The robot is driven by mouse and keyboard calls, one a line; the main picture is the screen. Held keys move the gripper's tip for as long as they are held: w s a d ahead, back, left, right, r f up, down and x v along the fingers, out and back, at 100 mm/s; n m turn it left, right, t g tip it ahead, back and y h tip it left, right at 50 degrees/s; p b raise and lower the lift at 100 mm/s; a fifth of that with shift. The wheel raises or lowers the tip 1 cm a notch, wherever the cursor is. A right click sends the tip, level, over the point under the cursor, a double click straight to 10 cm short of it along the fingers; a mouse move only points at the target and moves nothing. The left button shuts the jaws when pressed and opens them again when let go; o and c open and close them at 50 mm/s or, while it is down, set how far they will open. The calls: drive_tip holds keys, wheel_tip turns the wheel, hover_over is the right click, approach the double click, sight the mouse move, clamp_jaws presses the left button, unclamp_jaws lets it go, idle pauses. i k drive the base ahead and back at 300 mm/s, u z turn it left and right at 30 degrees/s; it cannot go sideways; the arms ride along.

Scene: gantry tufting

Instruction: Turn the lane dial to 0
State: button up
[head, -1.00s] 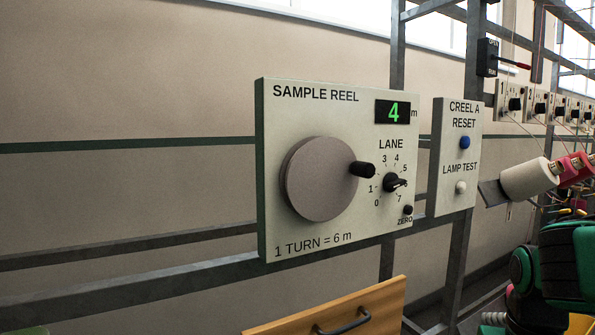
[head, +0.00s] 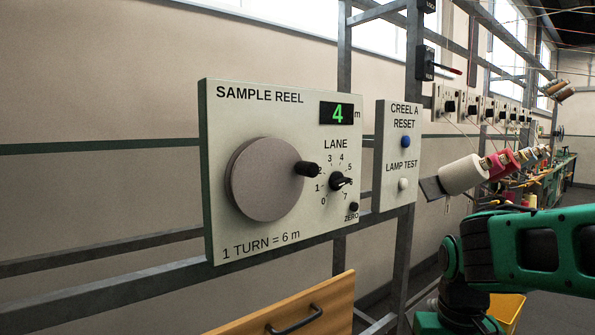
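The lane dial (head: 338,181) is a small black knob on the sample reel panel (head: 290,230), in the middle of the head view. Its pointer is turned to the right, toward the 6, which it partly covers. The 0 mark (head: 323,201) is at the lower left of the dial. The panel's display (head: 337,113) reads 4 m in green. My green and black arm shows at the lower right, apart from the panel. My gripper is not in view.
A large grey reel wheel (head: 262,185) with a black crank handle (head: 306,168) is left of the dial. A zero button (head: 353,207) is just below it. The creel reset panel (head: 397,150) and a white yarn cone (head: 462,175) stand to the right. A wooden drawer (head: 285,318) is below.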

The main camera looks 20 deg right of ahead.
sight(337, 180)
drive_tip(key=u, duration=0.4)
drive_tip(key=k, duration=0.9)
drive_tip(key=z, duration=0.5)
